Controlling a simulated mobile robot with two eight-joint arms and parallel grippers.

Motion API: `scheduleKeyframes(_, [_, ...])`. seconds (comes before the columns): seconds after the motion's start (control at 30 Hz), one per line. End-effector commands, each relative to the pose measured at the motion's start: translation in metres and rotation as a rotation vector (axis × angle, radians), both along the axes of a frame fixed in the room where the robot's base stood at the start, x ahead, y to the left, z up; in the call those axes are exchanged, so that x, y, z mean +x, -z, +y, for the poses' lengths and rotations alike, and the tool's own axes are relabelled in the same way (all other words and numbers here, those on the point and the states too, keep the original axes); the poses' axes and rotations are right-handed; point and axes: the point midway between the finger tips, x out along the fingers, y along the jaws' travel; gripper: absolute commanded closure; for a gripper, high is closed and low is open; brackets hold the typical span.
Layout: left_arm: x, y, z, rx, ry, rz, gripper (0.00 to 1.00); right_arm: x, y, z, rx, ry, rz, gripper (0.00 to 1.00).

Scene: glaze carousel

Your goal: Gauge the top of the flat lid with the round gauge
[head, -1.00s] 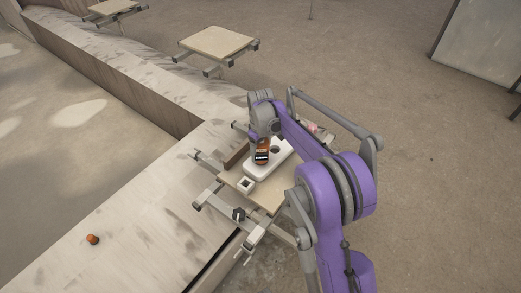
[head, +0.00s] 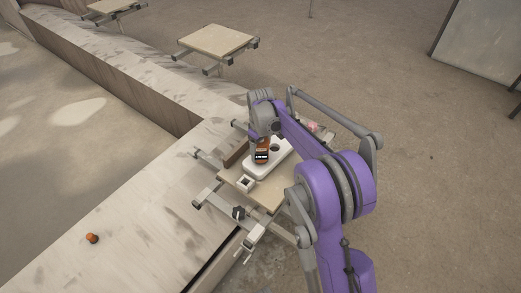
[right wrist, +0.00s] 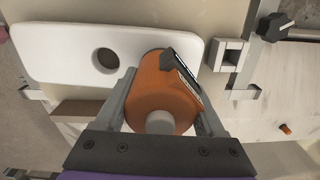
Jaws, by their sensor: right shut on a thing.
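The round gauge (right wrist: 158,88) is an orange cylinder with a black display on its side. It also shows in the head view (head: 262,155). My right gripper (right wrist: 164,98) is shut on it, one finger on each side. The gauge is at one end of a white, flat, rounded slab (right wrist: 65,50) with a dark round hole. I cannot tell whether the gauge touches the slab or whether it sits in a second hole. No other piece shows clearly as the flat lid. My left gripper is not in view.
A small white block with a square opening (head: 246,184) is beside the slab on the beige board (head: 266,196). A brown bar (head: 236,154) lies along the far edge. A black knob (head: 239,214) is in front. A small orange thing (head: 92,238) stands on the ledge. A pink thing (head: 313,126) is partly hidden.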

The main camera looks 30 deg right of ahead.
Motion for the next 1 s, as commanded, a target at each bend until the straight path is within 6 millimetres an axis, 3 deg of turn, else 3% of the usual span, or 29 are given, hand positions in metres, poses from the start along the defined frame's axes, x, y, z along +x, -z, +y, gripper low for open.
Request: scheduleKeyframes(1.0, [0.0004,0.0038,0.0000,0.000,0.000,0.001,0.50,0.0000,0.0063,0.0000,0.000,0.000,0.000,0.86])
